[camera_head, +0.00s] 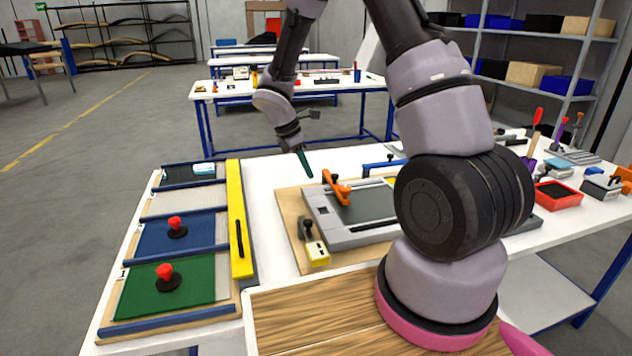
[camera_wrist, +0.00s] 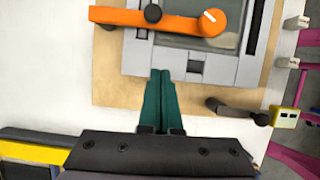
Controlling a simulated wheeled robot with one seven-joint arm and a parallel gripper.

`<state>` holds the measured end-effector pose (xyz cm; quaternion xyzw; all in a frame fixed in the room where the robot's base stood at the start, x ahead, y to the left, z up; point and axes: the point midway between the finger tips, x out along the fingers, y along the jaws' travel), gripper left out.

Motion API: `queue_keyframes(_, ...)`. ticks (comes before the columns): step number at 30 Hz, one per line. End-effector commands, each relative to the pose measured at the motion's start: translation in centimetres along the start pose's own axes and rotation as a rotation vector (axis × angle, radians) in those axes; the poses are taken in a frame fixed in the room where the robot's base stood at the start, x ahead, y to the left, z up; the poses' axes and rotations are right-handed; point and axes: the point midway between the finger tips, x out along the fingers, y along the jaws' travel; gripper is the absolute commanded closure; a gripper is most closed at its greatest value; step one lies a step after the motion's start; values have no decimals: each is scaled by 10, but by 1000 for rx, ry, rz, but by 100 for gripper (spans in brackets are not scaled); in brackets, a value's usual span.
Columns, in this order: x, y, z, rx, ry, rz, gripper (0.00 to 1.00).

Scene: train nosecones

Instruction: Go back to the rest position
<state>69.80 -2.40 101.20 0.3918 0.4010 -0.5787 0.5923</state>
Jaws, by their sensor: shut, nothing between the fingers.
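My gripper (camera_head: 305,164) is in the air above the white worktable, near the left edge of the grey fixture (camera_head: 352,238). Its two green fingers are together with nothing between them, as the wrist view (camera_wrist: 159,90) also shows. The fixture sits on a wooden board (camera_head: 292,213) and has an orange clamp lever (camera_head: 337,188) on its far left corner. In the wrist view, the orange lever (camera_wrist: 120,17) lies beyond the fingertips. My arm hides the right part of the fixture in the head view.
Left of the fixture is a rack with a green panel (camera_head: 190,292) and a blue panel (camera_head: 200,233), each with a red knob, beside a yellow bar (camera_head: 237,215). A yellow block (camera_head: 317,253) stands at the fixture's near corner.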

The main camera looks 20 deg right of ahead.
Motion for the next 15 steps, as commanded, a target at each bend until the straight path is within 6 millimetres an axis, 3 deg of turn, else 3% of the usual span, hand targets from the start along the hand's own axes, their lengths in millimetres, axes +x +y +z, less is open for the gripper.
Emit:
queue_keyframes(3,-24,1,0,1,1,3,100)
queue_keyframes(10,-46,1,1,8,1,3,100)
queue_keyframes(15,-73,-8,20,141,32,18,100)
